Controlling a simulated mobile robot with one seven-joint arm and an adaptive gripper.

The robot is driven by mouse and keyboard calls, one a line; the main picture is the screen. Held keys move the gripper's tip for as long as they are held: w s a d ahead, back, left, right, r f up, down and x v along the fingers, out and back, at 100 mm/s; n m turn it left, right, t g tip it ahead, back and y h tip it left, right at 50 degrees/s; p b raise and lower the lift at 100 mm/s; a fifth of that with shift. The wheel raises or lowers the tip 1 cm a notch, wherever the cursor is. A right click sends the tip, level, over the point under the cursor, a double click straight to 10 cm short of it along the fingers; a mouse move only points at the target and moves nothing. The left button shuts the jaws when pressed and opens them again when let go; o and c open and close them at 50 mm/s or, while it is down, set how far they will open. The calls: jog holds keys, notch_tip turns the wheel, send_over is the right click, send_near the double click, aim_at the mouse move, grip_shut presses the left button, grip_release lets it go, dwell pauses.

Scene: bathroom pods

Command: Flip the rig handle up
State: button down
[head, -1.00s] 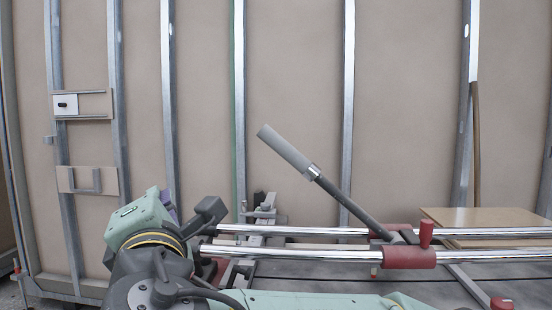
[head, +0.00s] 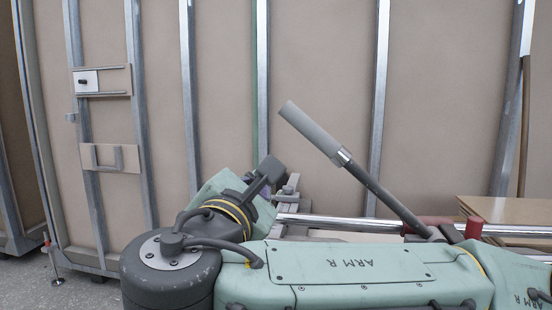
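The rig handle (head: 312,131) is a lever with a light grey grip, a bright metal collar and a dark shaft. It slants up to the left from a red mount (head: 474,227) on the metal rails. My gripper end (head: 268,172) shows only as a dark part beyond my mint-green wrist, below and left of the grip and apart from it. The fingers are not clear, so I cannot tell whether they are open. My arm hides much of the rig and the lower part of the red mount.
A chrome rail (head: 345,223) runs behind my arm, with a grey clamp (head: 288,187) near its left end. A tan board (head: 510,210) lies at the right. A beige wall with metal studs (head: 377,100) stands behind. The space around the grip is clear.

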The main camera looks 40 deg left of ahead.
jog(key=w+a+r+p, duration=0.3)
jog(key=w, duration=0.7)
jog(key=shift+r+p, duration=0.15)
jog(key=shift+p, duration=0.25)
jog(key=shift+w+d+r, duration=0.1)
jog(key=w+d+r+m+p, duration=0.3)
jog(key=w+d+r+m, duration=0.2)
jog(key=d, duration=0.6)
jog(key=w+d+r+m+p, duration=0.4)
jog(key=w+d+r+m, duration=0.1)
jog(key=w+d+r, duration=0.4)
jog(key=d+r, duration=0.2)
jog(key=d, duration=0.1)
jog(key=shift+m, duration=0.4)
jog(key=shift+a, duration=0.15)
